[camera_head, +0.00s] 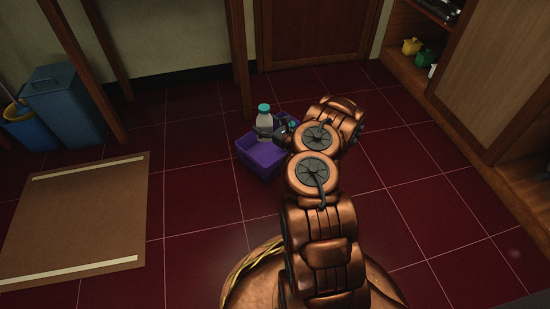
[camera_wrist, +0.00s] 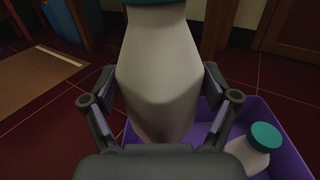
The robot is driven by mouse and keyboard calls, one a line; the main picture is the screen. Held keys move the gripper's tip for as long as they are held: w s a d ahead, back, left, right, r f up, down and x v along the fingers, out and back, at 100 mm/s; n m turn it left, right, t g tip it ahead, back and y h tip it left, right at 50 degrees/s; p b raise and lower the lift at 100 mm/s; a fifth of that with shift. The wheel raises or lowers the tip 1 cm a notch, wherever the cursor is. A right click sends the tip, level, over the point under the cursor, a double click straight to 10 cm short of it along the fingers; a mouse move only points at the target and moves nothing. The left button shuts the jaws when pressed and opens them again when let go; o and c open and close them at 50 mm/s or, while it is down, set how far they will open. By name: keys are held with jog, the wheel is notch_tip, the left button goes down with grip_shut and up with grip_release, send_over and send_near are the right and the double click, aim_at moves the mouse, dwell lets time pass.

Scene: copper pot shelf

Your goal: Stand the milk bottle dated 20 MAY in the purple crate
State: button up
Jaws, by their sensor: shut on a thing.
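A white milk bottle with a teal cap (camera_head: 265,119) is upright over the purple crate (camera_head: 262,160) in the head view. In the wrist view the same bottle (camera_wrist: 155,65) fills the middle, between the two fingers. My gripper (camera_head: 268,131) is shut on it. The date on the bottle does not show in either view. A second white bottle with a teal cap (camera_wrist: 254,147) is in the right part of the crate in the wrist view. The held bottle's base is hidden by my gripper, so I cannot tell if it touches the crate floor.
A wooden post (camera_head: 241,70) stands just behind the crate. A brown board with pale strips (camera_head: 75,225) lies on the floor at the left. Blue bins (camera_head: 62,100) stand at the far left. A wooden shelf unit (camera_head: 480,85) lines the right. Red tiles around the crate are clear.

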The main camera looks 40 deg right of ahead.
jog(key=shift+s+d+f+h, duration=0.15)
jog(key=shift+d+f, duration=0.1)
jog(key=shift+f, duration=0.25)
jog(key=shift+s+d+f+h, duration=0.15)
jog(key=shift+d+f, duration=0.1)
jog(key=shift+f, duration=0.25)
notch_tip(320, 180, down, 10)
jog(key=b, duration=0.5)
jog(key=shift+f, duration=0.25)
